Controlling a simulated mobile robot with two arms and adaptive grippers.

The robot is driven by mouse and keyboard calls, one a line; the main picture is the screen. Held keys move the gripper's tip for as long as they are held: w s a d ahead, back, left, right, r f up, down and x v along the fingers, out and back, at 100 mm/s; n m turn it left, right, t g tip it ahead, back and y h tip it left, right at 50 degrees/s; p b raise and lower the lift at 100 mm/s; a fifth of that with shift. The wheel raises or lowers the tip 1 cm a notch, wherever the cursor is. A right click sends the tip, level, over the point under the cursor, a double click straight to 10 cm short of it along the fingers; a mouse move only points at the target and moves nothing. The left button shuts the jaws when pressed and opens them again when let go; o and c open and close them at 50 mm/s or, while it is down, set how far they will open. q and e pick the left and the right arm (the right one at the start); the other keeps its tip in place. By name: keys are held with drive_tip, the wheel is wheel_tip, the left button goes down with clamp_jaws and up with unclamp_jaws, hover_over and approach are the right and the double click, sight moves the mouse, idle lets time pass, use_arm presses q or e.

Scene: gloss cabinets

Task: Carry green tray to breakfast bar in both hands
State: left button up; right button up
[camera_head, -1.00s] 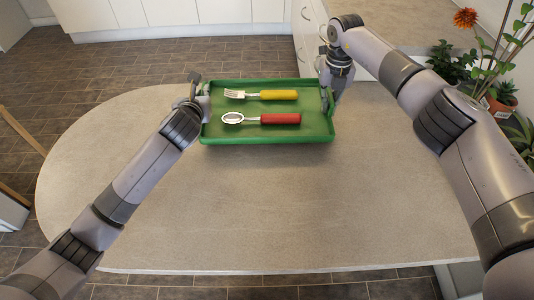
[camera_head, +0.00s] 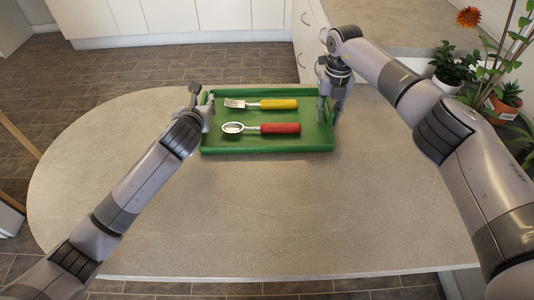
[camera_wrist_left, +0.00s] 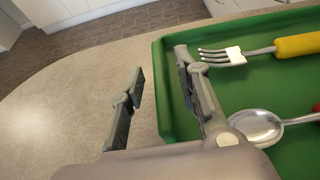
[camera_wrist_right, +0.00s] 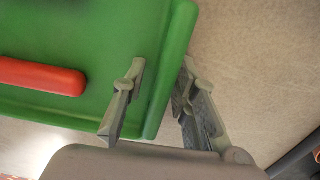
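The green tray (camera_head: 268,145) appears to rest level on the speckled table top (camera_head: 250,215), near its far edge. On it lie a fork with a yellow handle (camera_head: 278,104) and a spoon with a red handle (camera_head: 280,128). My left gripper (camera_head: 201,108) is at the tray's left rim, open; in the left wrist view (camera_wrist_left: 165,85) its fingers stand either side of the wall, with a clear gap on the outside. My right gripper (camera_head: 329,106) is at the right rim, open; the right wrist view (camera_wrist_right: 162,72) shows one finger inside the wall, one outside.
Potted plants (camera_head: 505,105) stand at the right, beside the table. A counter with drawers (camera_head: 400,25) is behind at the right. White cabinets (camera_head: 170,18) line the back. The table is clear left of and in front of the tray.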

use_arm(q)
drive_tip(key=v, duration=1.1)
drive_tip(key=shift+s+r, duration=0.15)
drive_tip(key=shift+s, duration=0.25)
use_arm(e)
drive_tip(key=shift+r, duration=0.2)
wheel_tip(320, 180, up, 12)
drive_tip(key=shift+f, duration=0.15)
